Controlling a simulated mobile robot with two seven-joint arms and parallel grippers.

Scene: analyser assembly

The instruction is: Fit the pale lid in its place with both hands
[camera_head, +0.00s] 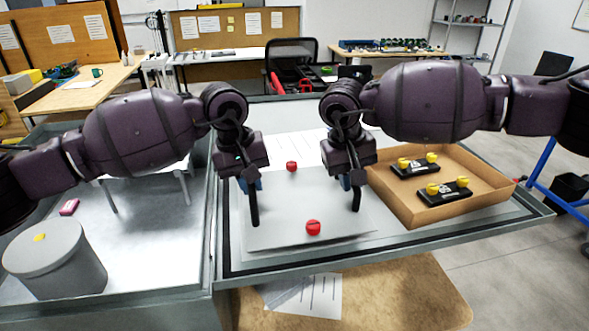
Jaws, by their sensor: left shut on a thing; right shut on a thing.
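The pale lid (290,205) is a flat, light grey plate with two red knobs, one at its far side (292,166) and one at its near side (313,228). It lies over the table inside a dark outlined area. My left gripper (253,205) is at the lid's left part, pointing down, shut on the lid. My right gripper (355,190) is at the lid's right part, also pointing down and shut on the lid. The fingertips' exact contact and whatever is under the lid are hidden.
A cardboard tray (398,215) with two black parts bearing yellow knobs (414,164) stands right of the lid. A grey round container (55,262) and a small pink item (69,207) are at the left. White sheets lie behind the lid.

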